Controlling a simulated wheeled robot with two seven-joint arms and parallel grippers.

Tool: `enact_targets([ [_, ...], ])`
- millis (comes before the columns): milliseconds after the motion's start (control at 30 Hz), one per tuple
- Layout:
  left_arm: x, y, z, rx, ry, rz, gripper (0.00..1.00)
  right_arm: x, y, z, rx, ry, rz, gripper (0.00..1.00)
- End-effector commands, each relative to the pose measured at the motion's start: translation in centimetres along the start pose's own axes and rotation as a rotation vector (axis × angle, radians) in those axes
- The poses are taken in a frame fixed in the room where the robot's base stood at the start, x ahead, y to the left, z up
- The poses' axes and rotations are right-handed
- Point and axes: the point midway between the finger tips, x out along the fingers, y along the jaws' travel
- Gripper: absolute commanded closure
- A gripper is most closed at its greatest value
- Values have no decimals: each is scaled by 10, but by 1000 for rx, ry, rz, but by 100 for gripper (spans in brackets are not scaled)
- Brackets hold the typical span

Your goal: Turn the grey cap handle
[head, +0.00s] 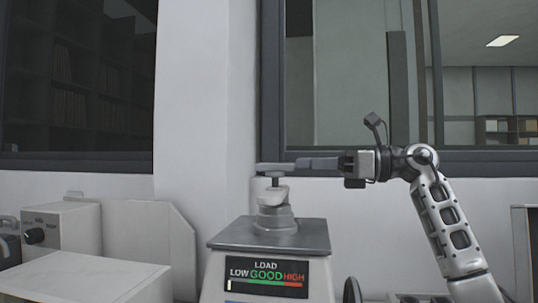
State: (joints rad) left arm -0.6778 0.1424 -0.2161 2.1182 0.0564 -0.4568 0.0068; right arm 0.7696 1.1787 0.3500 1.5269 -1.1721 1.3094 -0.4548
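The mounting press (220,279) stands at the bottom middle, with a grey top plate and a stepped grey cap on it. The grey cap handle (268,167) is a flat bar across a short dark stem above the cap. My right gripper (300,163) comes in from the right, level with the handle. Its fingers point left and their tips meet or overlap the handle's right end in the picture. I see the fingers edge-on, so contact and finger opening cannot be told. My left gripper is out of view.
The press's load display (266,277) reads LOW, GOOD, HIGH, with a white mark at the low end. Grey-white equipment boxes (75,278) stand at the left. A wall and windows are behind. The space above the handle is clear.

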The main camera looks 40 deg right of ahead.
Motion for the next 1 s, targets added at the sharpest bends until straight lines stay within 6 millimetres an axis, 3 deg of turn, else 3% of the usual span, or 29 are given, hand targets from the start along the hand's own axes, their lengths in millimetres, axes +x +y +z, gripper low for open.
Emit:
enact_targets([
  [200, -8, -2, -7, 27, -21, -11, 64, 46, 1, 4, 2, -2, 4, 67],
  [400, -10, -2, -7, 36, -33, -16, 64, 72, 0, 2, 2, -1, 2, 67],
  [800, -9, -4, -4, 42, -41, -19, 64, 80, 0, 0, 1, -1, 1, 67],
  [833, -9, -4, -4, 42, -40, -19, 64, 80, 0, 0, 1, -1, 1, 70],
  [933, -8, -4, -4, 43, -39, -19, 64, 80, 0, 0, 2, -1, 1, 98],
  [1000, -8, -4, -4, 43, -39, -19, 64, 80, 0, 0, 2, -1, 1, 100],
])
